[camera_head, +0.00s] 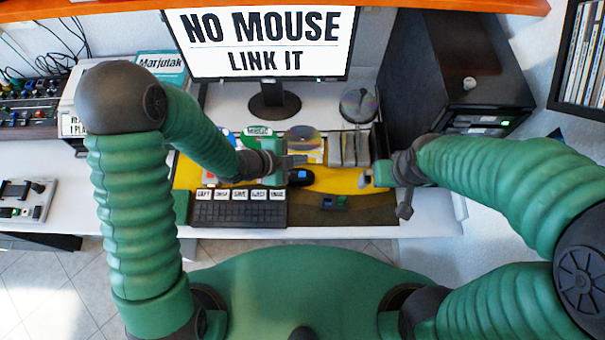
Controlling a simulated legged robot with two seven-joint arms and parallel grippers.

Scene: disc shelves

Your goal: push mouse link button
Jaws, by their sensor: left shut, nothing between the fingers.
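The monitor (262,45) at the back reads "NO MOUSE LINK IT". A dark mouse (300,177) with a blue patch lies on the yellow mat (345,183).
A black keyboard (238,213) with large labelled keys lies left of the small box. Discs (303,138) and grey cases (349,149) stand behind the mouse. A dark cabinet (465,60) stands at the right. The desk's front strip is mostly clear.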

